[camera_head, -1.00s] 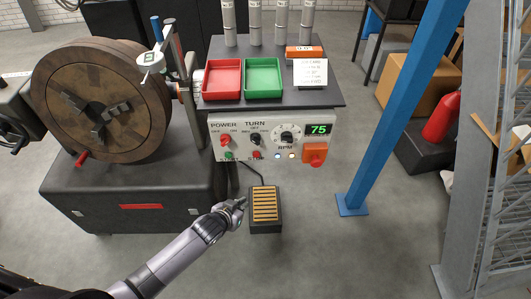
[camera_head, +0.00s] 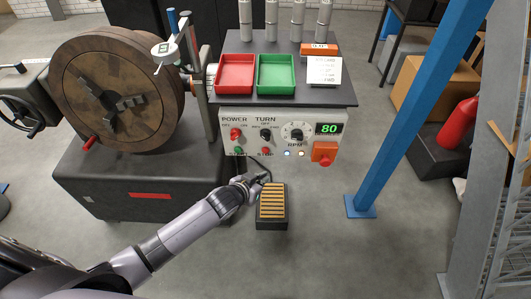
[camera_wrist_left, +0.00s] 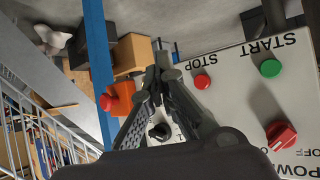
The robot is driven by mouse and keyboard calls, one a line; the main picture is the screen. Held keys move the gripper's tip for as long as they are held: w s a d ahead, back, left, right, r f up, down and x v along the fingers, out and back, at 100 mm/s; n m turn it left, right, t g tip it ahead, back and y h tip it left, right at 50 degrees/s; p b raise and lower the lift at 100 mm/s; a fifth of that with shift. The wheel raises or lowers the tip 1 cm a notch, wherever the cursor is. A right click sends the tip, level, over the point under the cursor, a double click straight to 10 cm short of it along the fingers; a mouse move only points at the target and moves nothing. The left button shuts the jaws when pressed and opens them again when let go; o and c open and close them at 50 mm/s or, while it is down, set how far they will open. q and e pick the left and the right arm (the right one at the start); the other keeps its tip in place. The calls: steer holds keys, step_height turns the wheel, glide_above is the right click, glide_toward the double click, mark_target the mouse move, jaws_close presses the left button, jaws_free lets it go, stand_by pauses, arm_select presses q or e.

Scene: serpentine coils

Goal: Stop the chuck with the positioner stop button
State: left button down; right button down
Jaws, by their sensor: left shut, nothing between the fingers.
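The round chuck (camera_head: 128,82) with its jaws stands at the left. The positioner's white control panel (camera_head: 281,123) has a display (camera_head: 329,128) reading 80. The red stop button (camera_head: 266,151) is on its lower part. In the left wrist view the stop button (camera_wrist_left: 202,82) has the word STOP beside it, with the green start button (camera_wrist_left: 270,68) to its right. My left gripper (camera_head: 266,177) is shut and empty, just below the stop button in the head view. In the wrist view its fingertips (camera_wrist_left: 158,72) lie left of the button; I see no contact. My right gripper is not visible.
A foot pedal (camera_head: 271,222) lies below the panel. An orange box with a red button (camera_head: 324,152) and the red power knob (camera_head: 236,133) are on the panel. Red (camera_head: 220,88) and green trays sit above. A blue post (camera_head: 400,120) stands at the right.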

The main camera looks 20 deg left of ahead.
mark_target(265, 150)
arm_select(q)
steer(key=w+a+b, duration=0.2)
steer(key=w, duration=0.4)
steer(key=shift+w+b, duration=0.3)
stand_by(1.2)
steer(key=shift+w+a, duration=0.1)
steer(key=shift+w, duration=0.3)
steer(key=shift+w+a, duration=0.1)
steer(key=shift+w, duration=0.4)
stand_by(0.8)
steer(key=shift+s+r, duration=0.1)
steer(key=shift+s, duration=0.05)
steer(key=shift+s+d+p, duration=0.25)
steer(key=shift+s+p, duration=0.4)
steer(key=shift+s, duration=0.1)
